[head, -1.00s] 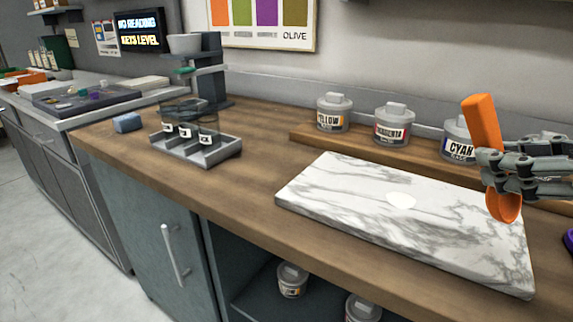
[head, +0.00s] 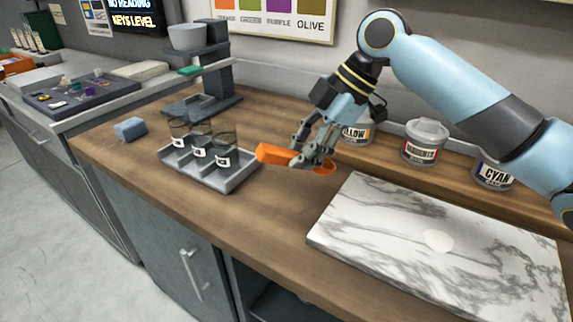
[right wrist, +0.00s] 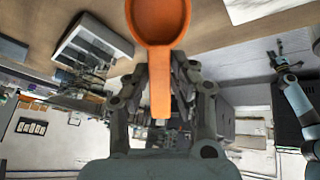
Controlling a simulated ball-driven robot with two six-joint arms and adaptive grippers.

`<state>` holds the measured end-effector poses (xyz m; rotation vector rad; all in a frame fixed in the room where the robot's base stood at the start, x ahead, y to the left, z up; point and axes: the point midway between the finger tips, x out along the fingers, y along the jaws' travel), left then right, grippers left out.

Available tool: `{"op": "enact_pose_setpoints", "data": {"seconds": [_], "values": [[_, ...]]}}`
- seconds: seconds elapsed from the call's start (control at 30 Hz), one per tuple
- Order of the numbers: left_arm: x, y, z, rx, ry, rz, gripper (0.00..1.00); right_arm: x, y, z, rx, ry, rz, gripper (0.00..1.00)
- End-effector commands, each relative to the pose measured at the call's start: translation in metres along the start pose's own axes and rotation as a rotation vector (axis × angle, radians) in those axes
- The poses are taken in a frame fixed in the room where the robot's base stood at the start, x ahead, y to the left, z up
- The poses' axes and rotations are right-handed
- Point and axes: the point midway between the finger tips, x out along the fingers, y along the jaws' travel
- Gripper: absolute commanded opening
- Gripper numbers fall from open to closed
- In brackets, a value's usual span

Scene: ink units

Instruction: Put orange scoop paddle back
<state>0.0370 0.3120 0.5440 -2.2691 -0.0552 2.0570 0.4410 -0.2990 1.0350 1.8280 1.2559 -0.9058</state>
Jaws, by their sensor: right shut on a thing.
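The orange scoop paddle (head: 274,153) is held by my right gripper (head: 312,158) above the wooden counter, between the tray of jars and the marble slab. It lies roughly level, with one end toward the tray. In the right wrist view the paddle's rounded bowl (right wrist: 158,18) is at the top and its handle runs down between the two fingers (right wrist: 160,85). My right gripper is shut on it. My left gripper does not show in the head view.
A grey tray (head: 232,183) with several small labelled jars stands to the left. The marble slab (head: 400,225) lies at right. Lidded pots, including magenta (head: 424,143) and cyan (head: 493,172), stand on a raised shelf behind.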

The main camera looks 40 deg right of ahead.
Motion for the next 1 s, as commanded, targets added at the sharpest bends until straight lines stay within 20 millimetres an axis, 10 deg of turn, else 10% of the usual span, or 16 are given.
{"op": "enact_pose_setpoints", "data": {"seconds": [0.17,0.43,1.0], "values": [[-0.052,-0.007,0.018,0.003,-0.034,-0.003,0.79,-0.029,-0.011,0.027,-0.327,-0.236,-0.231,0.00],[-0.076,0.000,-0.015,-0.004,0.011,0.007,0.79,-0.048,-0.028,0.049,-0.598,-0.412,-0.331,0.00],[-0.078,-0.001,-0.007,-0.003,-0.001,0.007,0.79,0.058,0.039,0.025,-0.613,-0.422,-0.335,0.00]]}}
